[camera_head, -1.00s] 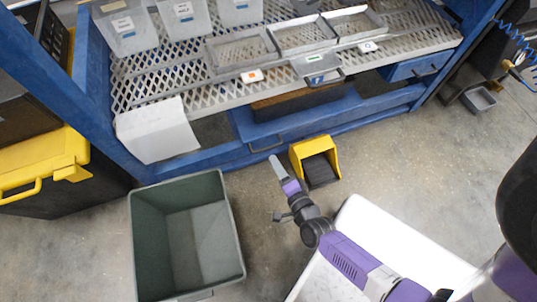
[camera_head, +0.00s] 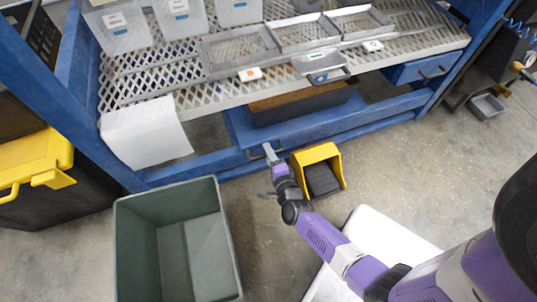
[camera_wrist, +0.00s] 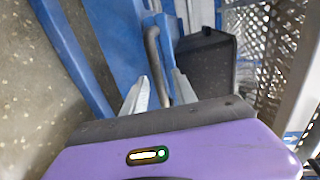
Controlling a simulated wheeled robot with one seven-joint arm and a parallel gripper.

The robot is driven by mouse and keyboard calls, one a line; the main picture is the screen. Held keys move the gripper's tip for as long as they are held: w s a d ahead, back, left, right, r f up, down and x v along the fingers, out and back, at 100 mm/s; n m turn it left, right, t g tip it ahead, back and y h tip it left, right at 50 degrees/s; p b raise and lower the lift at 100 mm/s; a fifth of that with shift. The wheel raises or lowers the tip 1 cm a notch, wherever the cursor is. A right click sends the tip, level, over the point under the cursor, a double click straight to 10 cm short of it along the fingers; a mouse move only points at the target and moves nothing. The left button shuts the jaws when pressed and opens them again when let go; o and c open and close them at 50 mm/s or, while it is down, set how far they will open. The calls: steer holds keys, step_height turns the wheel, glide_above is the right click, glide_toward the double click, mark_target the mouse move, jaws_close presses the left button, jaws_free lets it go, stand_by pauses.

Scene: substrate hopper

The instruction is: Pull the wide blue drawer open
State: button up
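The wide blue drawer (camera_head: 303,127) sits low in the blue frame, under the mesh worktop. Its bar handle (camera_wrist: 153,52) is on the front face, and my gripper covers most of it in the head view. My gripper (camera_head: 270,150) reaches the drawer front at the handle. In the wrist view the two pale fingers of my gripper (camera_wrist: 160,88) stand apart, one on each side of the handle bar. Gaps seem to show between bar and fingers; contact is not clear. The blue drawer face (camera_wrist: 112,40) lies left of the handle there.
A yellow scoop-like bin (camera_head: 337,156) stands just right of my gripper. A green-grey crate (camera_head: 122,230) is on the floor at left. A smaller blue drawer (camera_head: 420,70) is at right. A white sheet (camera_head: 147,135) hangs from the worktop's left corner.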

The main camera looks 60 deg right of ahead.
steer(key=shift+w+d, duration=0.1)
jaws_close()
stand_by(1.4)
